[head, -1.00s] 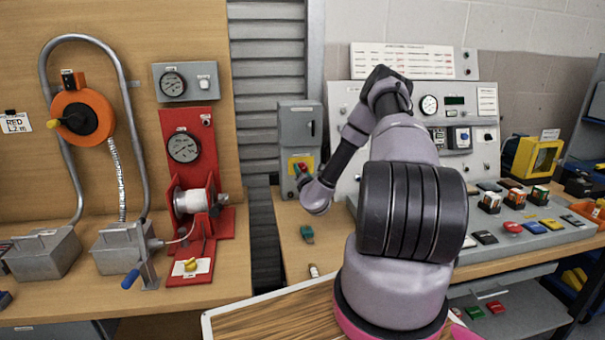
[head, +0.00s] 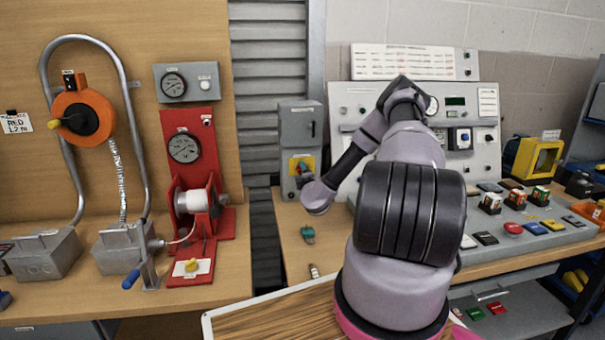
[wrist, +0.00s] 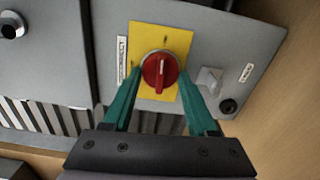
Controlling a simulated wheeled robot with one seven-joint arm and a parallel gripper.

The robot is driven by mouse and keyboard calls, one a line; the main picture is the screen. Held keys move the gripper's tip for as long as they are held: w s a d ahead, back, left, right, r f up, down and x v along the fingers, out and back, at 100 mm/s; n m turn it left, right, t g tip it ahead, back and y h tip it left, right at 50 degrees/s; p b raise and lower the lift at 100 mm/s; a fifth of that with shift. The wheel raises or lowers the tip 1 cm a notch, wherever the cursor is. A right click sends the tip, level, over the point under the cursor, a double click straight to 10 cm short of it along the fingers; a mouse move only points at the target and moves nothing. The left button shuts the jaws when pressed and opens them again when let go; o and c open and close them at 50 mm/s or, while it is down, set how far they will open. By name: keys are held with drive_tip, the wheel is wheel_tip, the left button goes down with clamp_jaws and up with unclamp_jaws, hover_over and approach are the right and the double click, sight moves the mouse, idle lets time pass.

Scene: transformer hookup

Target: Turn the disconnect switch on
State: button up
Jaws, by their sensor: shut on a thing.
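The disconnect switch is a red rotary knob (wrist: 160,70) on a yellow plate (wrist: 150,36), on the front of a grey box. In the head view, the yellow plate (head: 294,160) shows on the grey box (head: 296,125) at the back of the table, with the knob mostly hidden. My gripper (wrist: 160,78) has two teal fingers, one on each side of the knob, and is shut on it. The knob's white mark stands nearly upright in the wrist view. In the head view my gripper (head: 304,172) is small and partly hidden by my wrist.
In the wrist view, a small grey toggle (wrist: 209,80) and a black round part (wrist: 228,106) sit right of the yellow plate. A grey control console (head: 470,135) stands right of the box, behind my arm. A small green object (head: 308,235) lies on the table in front.

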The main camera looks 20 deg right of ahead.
drive_tip(key=shift+m, duration=0.5)
drive_tip(key=o, duration=1.4)
drive_tip(key=shift+c, duration=0.2)
drive_tip(key=shift+s, duration=0.1)
drive_tip(key=v, duration=1)
drive_tip(key=shift+s, duration=0.35)
drive_tip(key=shift+a, duration=0.1)
